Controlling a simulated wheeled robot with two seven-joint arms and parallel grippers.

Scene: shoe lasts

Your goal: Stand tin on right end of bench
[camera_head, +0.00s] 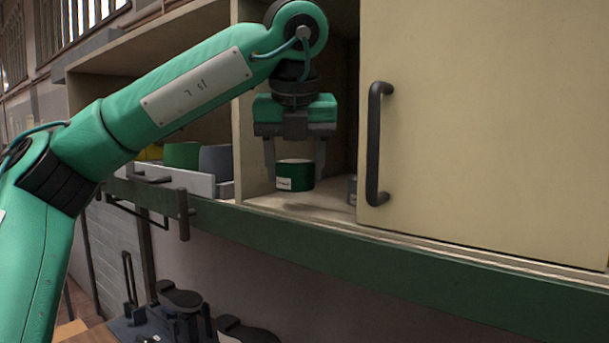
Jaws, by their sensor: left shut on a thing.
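A green tin (295,177) with a dark top and a small white label is upright in the open cupboard compartment, left of the cream door. My left gripper (294,160) reaches down from above, with one finger on each side of the tin, and is shut on it. I cannot tell whether the tin's base touches the shelf floor (305,203). A wooden surface (88,336), perhaps part of the bench, shows at the bottom left; its right end is not identifiable. My right gripper is not in view.
A cream door (480,120) with a dark handle (374,145) covers the cupboard's right side. A small grey object (352,190) is beside the door edge. A pale tray (180,181) holds several containers at left. Dark shoe lasts (180,298) stand below the green shelf edge (400,259).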

